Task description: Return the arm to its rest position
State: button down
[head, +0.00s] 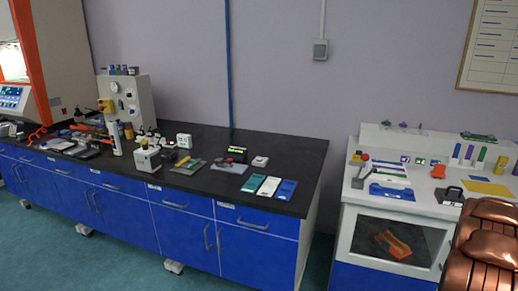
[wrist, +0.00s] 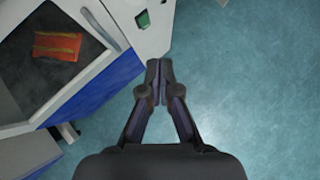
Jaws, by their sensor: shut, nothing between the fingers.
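My gripper (wrist: 160,72) shows in the wrist view with its two dark fingers together and nothing between them. It points over the teal floor, just right of the white and blue cabinet (wrist: 95,80). My gripper is not visible in the head view. Brown, copper-coloured parts of my own body fill the lower right corner of the head view.
The white machine (head: 385,212) stands at the right, with an orange object (head: 393,244) behind its front window. A long black-topped bench (head: 220,150) with blue doors and many small items runs along the left. Open floor (wrist: 255,75) lies right of my gripper.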

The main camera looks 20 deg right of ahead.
jog(key=w+a+r+m+g+p, duration=0.15)
jog(key=w+a+r+m, duration=0.25)
jog(key=a+r+m, duration=0.65)
jog(key=a+r, duration=0.2)
jog(key=a, duration=0.3)
jog(key=a+r+m+y+p, duration=0.1)
jog(key=a+r, duration=0.1)
jog(key=a, duration=0.5)
jog(key=a+r+m, duration=0.1)
jog(key=a+r, duration=0.2)
jog(key=a, duration=0.3)
jog(key=s+a+r+m+g+y+p, duration=0.1)
jog(key=s+a+m+y, duration=0.1)
jog(key=s+a, duration=0.5)
jog(key=s+a+r+m+g+y+p, duration=0.1)
jog(key=s+a+m+y, duration=0.2)
jog(key=a, duration=1.6)
jog(key=s+a+r+m+g+y+p, duration=0.1)
jog(key=s+a+m+y, duration=0.1)
jog(key=s+a, duration=0.9)
jog(key=a+m, duration=0.1)
jog(key=a, duration=0.1)
jog(key=shift+a+m+y, duration=0.3)
jog(key=shift+a+m, duration=0.05)
jog(key=shift+d, duration=0.15)
